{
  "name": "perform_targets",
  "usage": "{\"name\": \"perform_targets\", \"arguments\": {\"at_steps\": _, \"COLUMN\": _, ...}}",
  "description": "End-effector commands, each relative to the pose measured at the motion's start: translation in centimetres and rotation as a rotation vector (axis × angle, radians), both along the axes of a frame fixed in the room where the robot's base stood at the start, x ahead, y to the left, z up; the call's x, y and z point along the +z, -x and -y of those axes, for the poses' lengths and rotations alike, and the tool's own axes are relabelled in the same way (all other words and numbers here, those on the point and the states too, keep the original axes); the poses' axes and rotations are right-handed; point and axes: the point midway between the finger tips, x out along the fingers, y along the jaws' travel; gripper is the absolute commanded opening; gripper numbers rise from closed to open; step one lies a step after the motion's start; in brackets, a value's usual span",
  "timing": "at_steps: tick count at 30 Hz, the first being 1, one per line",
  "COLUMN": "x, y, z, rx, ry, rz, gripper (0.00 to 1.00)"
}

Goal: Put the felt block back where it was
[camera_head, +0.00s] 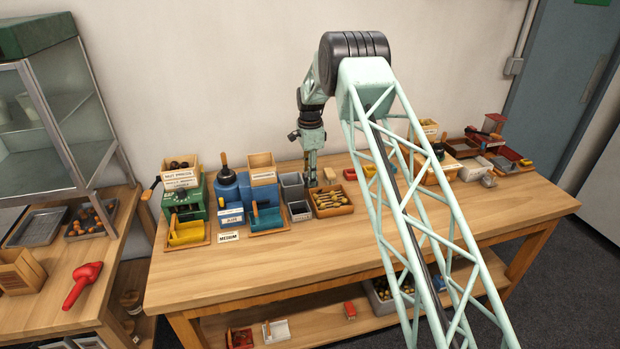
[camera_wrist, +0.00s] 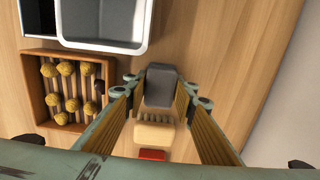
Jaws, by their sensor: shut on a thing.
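My gripper (camera_wrist: 160,86) is shut on a grey block (camera_wrist: 161,91), which looks like the felt block. The block sits between the fingertips, and whether it touches the table cannot be told. In the head view my gripper (camera_head: 311,182) points down at the back of the table, beside the grey bins and behind the slatted tray.
A red item (camera_wrist: 152,155) lies past the cream block. The table's front (camera_head: 290,268) is clear.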

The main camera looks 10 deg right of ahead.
Motion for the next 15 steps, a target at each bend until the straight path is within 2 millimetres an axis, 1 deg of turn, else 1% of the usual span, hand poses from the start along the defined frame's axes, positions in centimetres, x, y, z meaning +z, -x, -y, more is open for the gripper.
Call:
{"name": "perform_targets", "arguments": {"at_steps": 1, "x": -0.14, "y": 0.01, "z": 0.0, "rx": 0.0, "ry": 0.0, "rz": 0.0, "gripper": 0.09}}
{"name": "perform_targets", "arguments": {"at_steps": 2, "x": -0.16, "y": 0.01, "z": 0.0, "rx": 0.0, "ry": 0.0, "rz": 0.0, "gripper": 0.25}}
{"name": "perform_targets", "arguments": {"at_steps": 6, "x": -0.13, "y": 0.01, "z": 0.0, "rx": 0.0, "ry": 0.0, "rz": 0.0, "gripper": 0.38}}
{"name": "perform_targets", "arguments": {"at_steps": 15, "x": -0.09, "y": 0.0, "z": 0.0, "rx": 0.0, "ry": 0.0, "rz": 0.0, "gripper": 0.38}}
